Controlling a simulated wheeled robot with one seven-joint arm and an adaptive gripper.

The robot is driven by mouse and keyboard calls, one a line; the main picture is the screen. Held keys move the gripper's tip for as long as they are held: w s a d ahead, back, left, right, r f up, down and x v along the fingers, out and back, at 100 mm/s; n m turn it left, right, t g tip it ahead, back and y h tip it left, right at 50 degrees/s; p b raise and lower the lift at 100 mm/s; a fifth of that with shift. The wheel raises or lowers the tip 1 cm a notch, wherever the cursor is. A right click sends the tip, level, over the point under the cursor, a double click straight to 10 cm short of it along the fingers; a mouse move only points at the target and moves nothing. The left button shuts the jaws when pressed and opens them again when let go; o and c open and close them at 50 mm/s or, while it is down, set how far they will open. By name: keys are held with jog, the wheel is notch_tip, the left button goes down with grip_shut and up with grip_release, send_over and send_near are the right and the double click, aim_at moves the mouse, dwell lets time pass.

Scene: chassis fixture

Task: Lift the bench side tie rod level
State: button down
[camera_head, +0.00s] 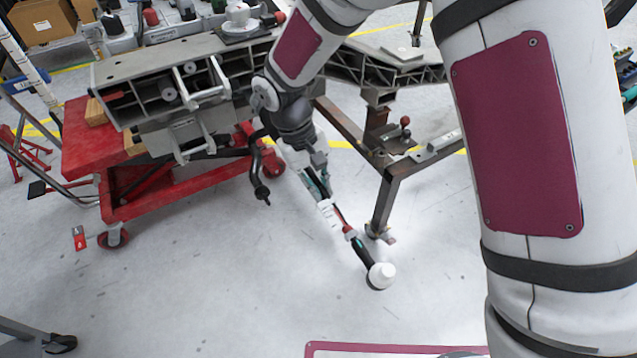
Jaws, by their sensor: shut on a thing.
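My gripper (316,182) is at the lower end of my arm, in front of the chassis fixture (190,75). It is shut on the upper part of a slim rod (349,232), which I take to be the tie rod. The rod has white, red, teal and black sections and a round white end (381,275). It slopes down to the right from the gripper and is not level. Its upper end is partly hidden by the gripper. Whether the white end touches the floor is unclear. A black bent part (259,178) hangs left of the gripper.
A red wheeled cart (88,145) stands below the fixture's left side. A brown steel stand (385,205) is close behind the rod, with its foot beside it. A grey workbench (115,45) with small parts is at the back. The front floor is mostly clear.

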jog(key=shift+g+h, duration=0.5)
jog(key=shift+g, duration=0.4)
jog(key=shift+d+r+p, duration=0.1)
jog(key=shift+r+p, duration=1.75)
jog(key=shift+r, duration=0.55)
jog(key=c, duration=1.6)
grip_release()
jog(key=shift+f, duration=0.1)
jog(key=v, duration=1.2)
